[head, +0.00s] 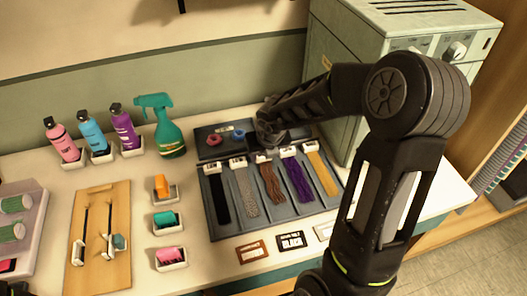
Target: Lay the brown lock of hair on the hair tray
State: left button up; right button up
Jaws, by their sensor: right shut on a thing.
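The brown lock of hair (271,184) lies lengthwise in the middle slot of the grey hair tray (222,232), with its pale clip at the far end. A black and a grey lock lie to its left, a purple and a yellow one to its right. My right gripper (268,142) is at the far end of the brown lock, shut on its clip end as far as I can see. The dark fingers hide the exact contact. My left gripper is out of view.
A dark mat (208,149) with red and blue rings lies behind the tray. A green spray bottle (167,130) and several coloured bottles stand at the back left. A green cabinet (340,75) stands at the right. Small label cards (252,252) lie in front.

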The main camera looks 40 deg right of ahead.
jog(key=o, duration=1.5)
jog(key=shift+o, duration=0.2)
jog(key=shift+o, duration=0.9)
notch_tip(320, 180, up, 5)
jog(key=p, duration=0.6)
jog(key=shift+f, duration=0.15)
jog(key=shift+r+p, duration=0.6)
jog(key=shift+r, duration=0.55)
